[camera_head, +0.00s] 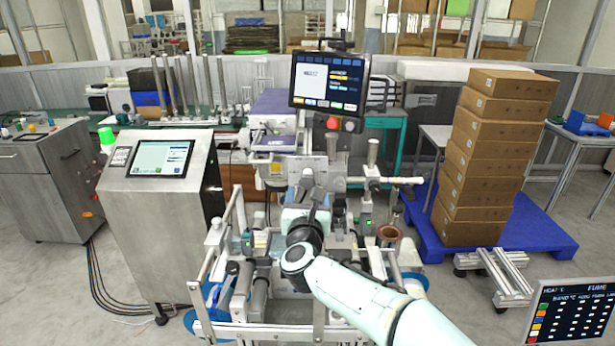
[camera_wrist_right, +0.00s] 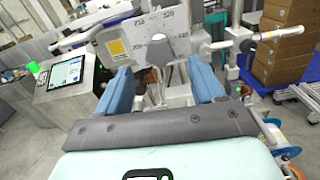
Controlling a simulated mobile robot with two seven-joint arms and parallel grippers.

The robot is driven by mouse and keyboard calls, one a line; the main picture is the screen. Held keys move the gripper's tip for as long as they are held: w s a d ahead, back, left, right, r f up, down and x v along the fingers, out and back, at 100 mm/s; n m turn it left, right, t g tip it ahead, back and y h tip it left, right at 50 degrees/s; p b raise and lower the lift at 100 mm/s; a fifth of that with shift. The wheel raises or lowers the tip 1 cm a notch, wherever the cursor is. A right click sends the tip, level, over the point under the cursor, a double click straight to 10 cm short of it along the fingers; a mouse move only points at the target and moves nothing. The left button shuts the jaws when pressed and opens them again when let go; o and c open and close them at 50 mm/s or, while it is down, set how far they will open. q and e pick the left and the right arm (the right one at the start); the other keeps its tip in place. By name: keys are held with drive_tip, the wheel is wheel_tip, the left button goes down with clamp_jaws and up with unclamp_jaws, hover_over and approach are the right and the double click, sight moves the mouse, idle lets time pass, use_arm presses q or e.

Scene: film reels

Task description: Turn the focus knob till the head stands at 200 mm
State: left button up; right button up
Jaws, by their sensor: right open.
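My right gripper (camera_head: 308,188) reaches into the steel machine frame in the head view. In the right wrist view its two blue fingers (camera_wrist_right: 160,82) stand wide apart with nothing between them. Beyond them a pale plate (camera_wrist_right: 128,32) carries small printed numbers, too blurred to read surely. A grey rounded part (camera_wrist_right: 158,50) sits at the middle of these numbers, ahead of the gap between the fingers; it looks like the focus knob. The fingers appear apart from it. I cannot tell where the head stands. My left gripper is not in view.
A screen (camera_head: 328,81) with a red button stands above the machine. A steel console (camera_head: 160,220) with a display is at the left. Stacked cartons (camera_head: 490,150) on a blue pallet (camera_head: 535,222) stand at the right. Posts and a horizontal rod (camera_wrist_right: 280,33) flank the plate.

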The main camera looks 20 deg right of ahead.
sight(308, 184)
drive_tip(key=p+x, duration=0.2)
drive_tip(key=x, duration=0.4)
drive_tip(key=shift+r, duration=0.1)
drive_tip(key=shift+w+d, duration=0.1)
drive_tip(key=shift+w, duration=0.4)
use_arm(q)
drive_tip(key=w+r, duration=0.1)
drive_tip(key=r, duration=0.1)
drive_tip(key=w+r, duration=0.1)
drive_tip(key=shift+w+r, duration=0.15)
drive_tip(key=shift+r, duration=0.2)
use_arm(e)
drive_tip(key=shift+s, duration=0.1)
drive_tip(key=c, duration=1)
drive_tip(key=shift+c, duration=0.2)
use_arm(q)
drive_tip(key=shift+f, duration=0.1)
use_arm(e)
drive_tip(key=shift+n, duration=0.3)
